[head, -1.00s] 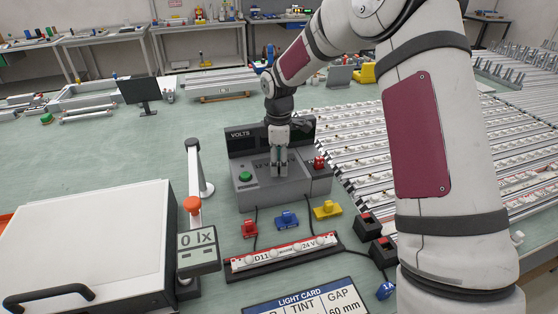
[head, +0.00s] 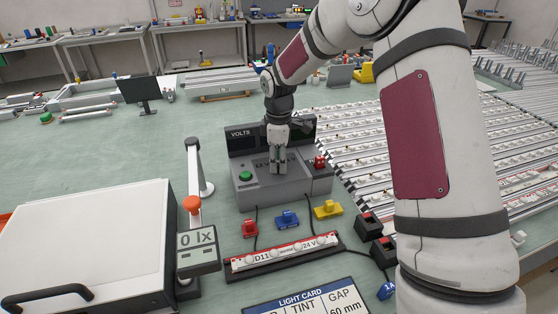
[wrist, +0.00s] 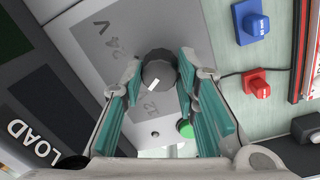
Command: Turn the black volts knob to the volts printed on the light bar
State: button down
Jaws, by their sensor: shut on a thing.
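The black volts knob (wrist: 158,68) sits on the grey power box (head: 262,190), with a white pointer mark facing the printed "12" side in the wrist view. A "24 V" label is printed farther up the panel. My gripper (head: 278,166) is shut on the knob, with teal finger pads on both sides of it in the wrist view (wrist: 160,66). The light bar (head: 283,256) lies in front of the box and reads "D11" and "24 V". In the head view my gripper hides the knob.
The meter (head: 197,247) reads "0 lx". A light card (head: 305,301) lies at the front.

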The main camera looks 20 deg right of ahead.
jog(key=m+b, duration=0.2)
jog(key=m, duration=0.5)
jog(key=shift+a, duration=0.1)
jog(key=m+b, duration=0.1)
jog(key=m, duration=0.2)
jog(key=shift+m, duration=0.3)
jog(key=shift+m+g, duration=0.3)
jog(key=shift+m, duration=1.6)
jog(key=c, duration=1.2)
grip_release()
